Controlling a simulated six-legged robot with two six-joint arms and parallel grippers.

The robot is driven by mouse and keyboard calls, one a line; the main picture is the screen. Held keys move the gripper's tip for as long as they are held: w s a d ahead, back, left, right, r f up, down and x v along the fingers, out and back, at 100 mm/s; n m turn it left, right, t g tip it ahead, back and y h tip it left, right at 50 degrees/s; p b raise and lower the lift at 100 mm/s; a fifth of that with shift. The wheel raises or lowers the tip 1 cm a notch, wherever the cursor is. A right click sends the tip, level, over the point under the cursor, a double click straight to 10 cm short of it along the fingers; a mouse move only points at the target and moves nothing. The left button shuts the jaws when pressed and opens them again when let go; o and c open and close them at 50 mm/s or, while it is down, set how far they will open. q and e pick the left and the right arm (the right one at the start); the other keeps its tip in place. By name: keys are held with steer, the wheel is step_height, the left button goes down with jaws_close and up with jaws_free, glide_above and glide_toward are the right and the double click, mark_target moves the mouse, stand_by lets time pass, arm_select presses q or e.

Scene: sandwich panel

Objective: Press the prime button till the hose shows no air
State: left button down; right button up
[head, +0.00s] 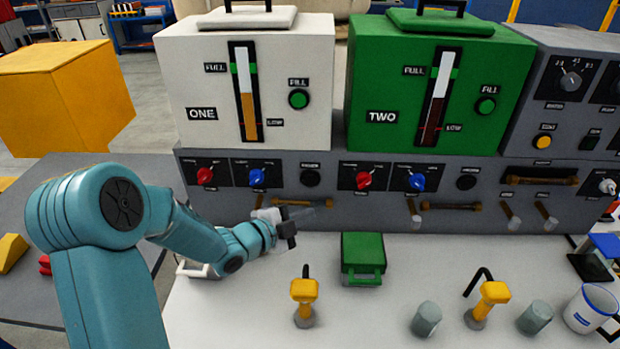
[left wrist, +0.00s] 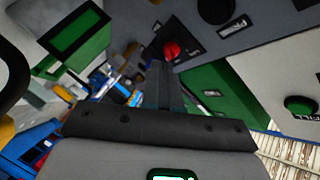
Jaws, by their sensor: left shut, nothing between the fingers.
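Round black buttons (head: 310,178) and (head: 466,182) sit on the grey lower panel, and a yellow button (head: 543,142) is on the grey box at right. Brown hose sections (head: 452,206) and (head: 541,180) run along the panel; air inside cannot be made out. My left gripper (head: 312,216) is shut and empty, in front of the panel below tank ONE, partly covering the hose section (head: 295,203) there. Its closed fingers (left wrist: 168,85) show in the left wrist view, near a red knob (left wrist: 172,50). My right gripper is not in view.
White tank ONE (head: 210,85) and green tank TWO (head: 375,90) stand above the panel. On the white bench are a green box (head: 362,252), yellow-topped taps (head: 304,291) and (head: 494,292), grey cylinders (head: 426,319) and (head: 535,317), and a mug (head: 590,309).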

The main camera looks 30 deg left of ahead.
mark_target(310, 179)
arm_select(q)
steer(key=shift+w, duration=0.1)
steer(key=w+a+p, duration=0.3)
steer(key=w+a, duration=0.1)
steer(key=w, duration=0.3)
steer(key=shift+w+a, duration=0.2)
steer(key=shift+a, duration=0.15)
stand_by(1.9)
steer(key=shift+w+a+b, duration=0.2)
steer(key=shift+w+b, duration=0.1)
steer(key=shift+w, duration=0.05)
